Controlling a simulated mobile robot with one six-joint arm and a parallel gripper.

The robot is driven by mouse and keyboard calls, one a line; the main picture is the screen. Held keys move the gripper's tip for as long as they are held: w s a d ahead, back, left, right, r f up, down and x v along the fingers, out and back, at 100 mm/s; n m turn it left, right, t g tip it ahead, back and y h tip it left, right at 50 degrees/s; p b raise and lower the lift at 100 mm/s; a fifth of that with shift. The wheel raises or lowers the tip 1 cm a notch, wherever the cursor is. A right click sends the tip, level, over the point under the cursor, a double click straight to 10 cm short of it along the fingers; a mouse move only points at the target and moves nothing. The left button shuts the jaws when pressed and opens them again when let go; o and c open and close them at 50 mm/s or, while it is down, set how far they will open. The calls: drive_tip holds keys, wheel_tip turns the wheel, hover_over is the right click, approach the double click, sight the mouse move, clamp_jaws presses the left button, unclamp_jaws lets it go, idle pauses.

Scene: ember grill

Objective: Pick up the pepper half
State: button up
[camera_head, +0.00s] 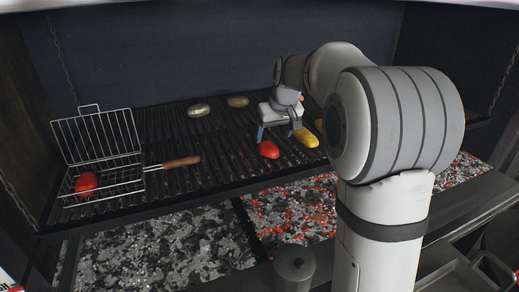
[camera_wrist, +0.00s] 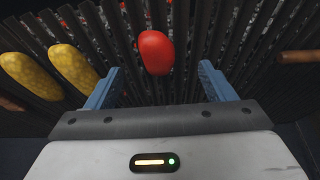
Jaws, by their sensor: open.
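A red pepper half (camera_head: 268,149) lies on the dark grill bars near the middle of the grate. In the wrist view this pepper half (camera_wrist: 156,52) sits ahead of and between the two blue fingers. My gripper (camera_head: 275,131) is just above the bars, behind the pepper half in the head view. The fingers (camera_wrist: 158,78) are spread apart with nothing between their tips. Another red pepper half (camera_head: 86,183) lies in the open wire basket at the left.
Yellow corn pieces (camera_head: 306,137) lie right beside the pepper half; they also show at left in the wrist view (camera_wrist: 73,68). The wire basket (camera_head: 128,178) has a wooden handle (camera_head: 181,162). Glowing coals (camera_head: 290,217) lie below.

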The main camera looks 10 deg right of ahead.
sight(269, 146)
drive_tip(key=shift+w+f, duration=0.45)
drive_tip(key=shift+w, duration=0.3)
drive_tip(key=x, duration=0.2)
drive_tip(key=p+x, duration=0.1)
drive_tip(key=x, duration=0.1)
drive_tip(key=p+x, duration=0.1)
drive_tip(key=x, duration=0.2)
drive_tip(key=shift+w, duration=0.35)
drive_tip(key=c, duration=1.1)
